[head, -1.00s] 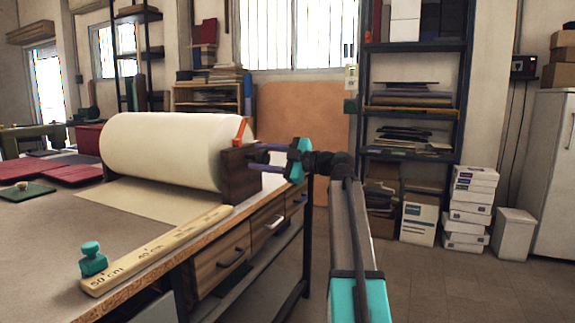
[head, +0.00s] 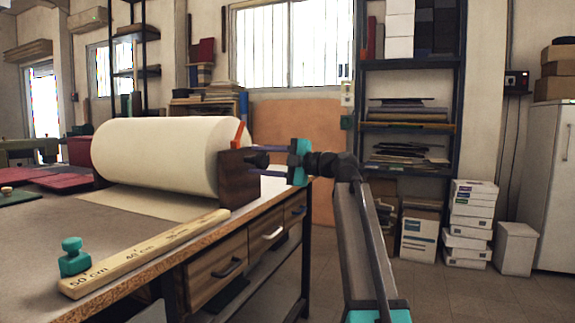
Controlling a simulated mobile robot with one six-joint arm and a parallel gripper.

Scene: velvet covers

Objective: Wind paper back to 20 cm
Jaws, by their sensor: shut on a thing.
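A large roll of cream paper (head: 155,155) lies on its side in a dark wooden holder (head: 238,180) on the workbench. Its loose sheet (head: 150,202) runs forward flat on the bench towards a wooden ruler (head: 145,255). The ruler shows 50 cm at its near end and 40 cm farther along; the marks beyond are too small to read. The sheet's front edge lies beyond the 40 cm mark. My gripper (head: 268,161) is at the right end of the roll, shut on a dark knob (head: 257,160) beside the holder. An orange piece (head: 239,137) stands by the roll's end.
A teal knob (head: 74,257) stands at the ruler's near end. Wooden drawers (head: 215,278) sit under the bench edge. Red covers (head: 65,178) lie at the back left. A metal shelf (head: 410,125) and stacked boxes (head: 467,230) stand behind on the right.

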